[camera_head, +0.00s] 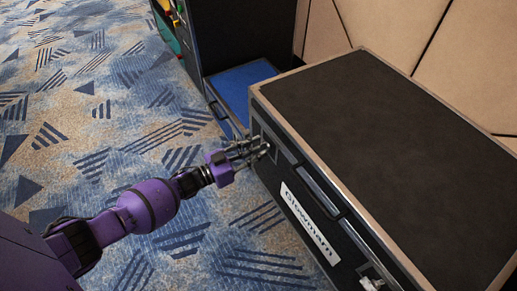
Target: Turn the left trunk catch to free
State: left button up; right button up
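The trunk (400,130) is a large black case with pale metal edges, standing at the right of the head view with its lid down. Its front carries a white name label (309,222). My purple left arm reaches in from the left, and my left gripper (262,149) is at the trunk's front near its left end, where the left catch is. The fingers largely cover the left catch, so its turn position is hidden. I cannot tell whether the fingers are closed on it. My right gripper is out of view.
The right catch (372,284) is a metal fitting low on the trunk's front at the bottom edge. A blue-topped box (245,82) stands behind the trunk's left end, beside a dark cabinet (245,35). A beige panelled wall (390,30) is behind. Patterned carpet (90,110) lies clear at left.

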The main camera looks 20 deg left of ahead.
pick_arm(q)
jog(key=v, duration=1)
jog(key=shift+s+a, duration=0.3)
